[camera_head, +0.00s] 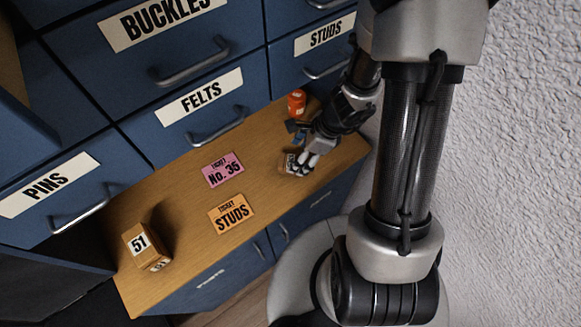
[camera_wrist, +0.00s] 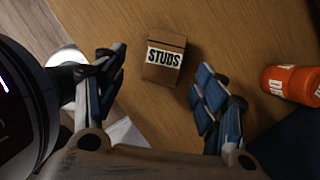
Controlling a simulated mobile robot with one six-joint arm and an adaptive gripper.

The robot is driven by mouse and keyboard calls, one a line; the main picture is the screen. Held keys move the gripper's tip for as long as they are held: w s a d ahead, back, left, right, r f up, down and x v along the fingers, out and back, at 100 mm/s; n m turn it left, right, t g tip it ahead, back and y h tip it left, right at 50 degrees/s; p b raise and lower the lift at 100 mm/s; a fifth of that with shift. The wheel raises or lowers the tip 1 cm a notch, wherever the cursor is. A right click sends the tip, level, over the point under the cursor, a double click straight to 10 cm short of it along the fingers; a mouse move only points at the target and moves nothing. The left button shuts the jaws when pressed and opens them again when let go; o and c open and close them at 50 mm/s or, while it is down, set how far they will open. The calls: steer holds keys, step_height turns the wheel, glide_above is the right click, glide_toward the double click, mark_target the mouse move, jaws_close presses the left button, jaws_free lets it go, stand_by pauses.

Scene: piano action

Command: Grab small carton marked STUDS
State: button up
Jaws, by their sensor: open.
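The small brown carton marked STUDS (camera_wrist: 163,66) lies on the wooden counter (camera_head: 175,205), its white label readable in the wrist view. In the head view the carton (camera_head: 291,163) is partly hidden by my gripper. My gripper (camera_wrist: 158,85) is open, with one finger on each side of the carton's near end in the wrist view. Gaps show between the fingers and the carton. In the head view my gripper (camera_head: 306,157) is low over the counter's right part; I cannot tell its exact height.
An orange bottle (camera_head: 297,103) stands behind my gripper and also shows in the wrist view (camera_wrist: 290,82). A carton marked 51 (camera_head: 146,247) is at the counter's left. A pink ticket (camera_head: 223,170) and an orange STUDS ticket (camera_head: 232,213) lie flat. Blue drawers (camera_head: 175,95) rise behind.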

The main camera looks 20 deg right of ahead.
mark_target(291, 161)
steer(key=b+x, duration=0.1)
steer(key=x, duration=0.2)
steer(key=b+x, duration=0.2)
steer(key=x, duration=0.1)
steer(key=shift+w+a+f, duration=0.1)
steer(key=shift+w+f, duration=0.1)
steer(key=shift+w, duration=0.1)
steer(key=shift+r, duration=0.1)
steer(key=shift+c, duration=0.6)
steer(key=c, duration=1.1)
